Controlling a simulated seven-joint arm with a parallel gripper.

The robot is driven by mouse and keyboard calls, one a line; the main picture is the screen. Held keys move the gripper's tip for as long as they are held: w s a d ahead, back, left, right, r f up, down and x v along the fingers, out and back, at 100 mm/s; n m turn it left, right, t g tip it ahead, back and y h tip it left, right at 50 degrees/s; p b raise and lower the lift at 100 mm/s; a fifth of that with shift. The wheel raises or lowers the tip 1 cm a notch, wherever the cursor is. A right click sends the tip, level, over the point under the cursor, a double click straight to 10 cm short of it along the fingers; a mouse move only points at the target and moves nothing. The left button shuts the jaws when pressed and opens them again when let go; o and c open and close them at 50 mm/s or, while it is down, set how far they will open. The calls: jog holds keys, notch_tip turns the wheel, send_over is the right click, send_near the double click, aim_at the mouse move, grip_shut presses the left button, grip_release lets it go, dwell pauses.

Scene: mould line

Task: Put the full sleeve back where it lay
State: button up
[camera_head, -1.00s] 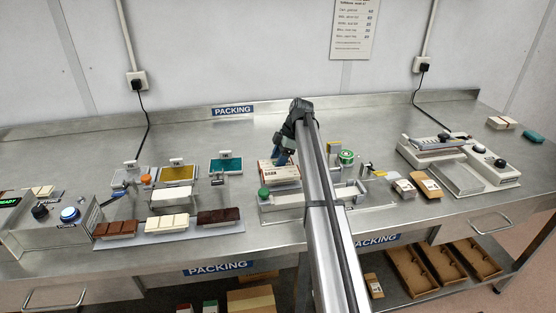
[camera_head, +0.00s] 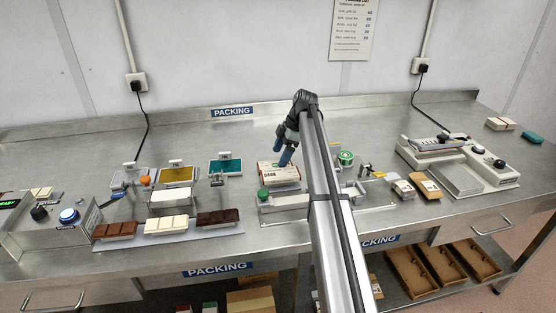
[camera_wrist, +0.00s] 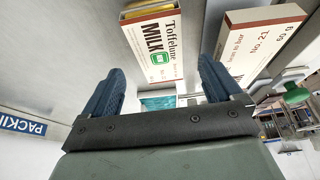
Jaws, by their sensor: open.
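A white carton sleeve with dark print (camera_head: 278,174) lies on the steel bench, just below my gripper and left of my arm. It also shows at the upper right of the wrist view (camera_wrist: 262,40), marked "No. 21". A second sleeve marked "Toffelune MILK" (camera_wrist: 153,48) lies beside it, with a yellow end showing. In the head view my arm hides nearly all of this one. My gripper (camera_head: 285,160) is open, its two blue fingers (camera_wrist: 158,92) apart with nothing between them. I cannot tell from the prints which sleeve is full.
A jig with a green knob (camera_head: 263,194) stands in front of the sleeve. Chocolate bars on a tray (camera_head: 170,236) and a teal tile (camera_head: 226,166) are to the left. Small cartons (camera_head: 426,186) and a sealer (camera_head: 460,165) are to the right.

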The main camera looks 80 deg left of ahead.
jog(key=v, duration=1)
jog(key=shift+r, duration=0.15)
jog(key=shift+w, duration=0.15)
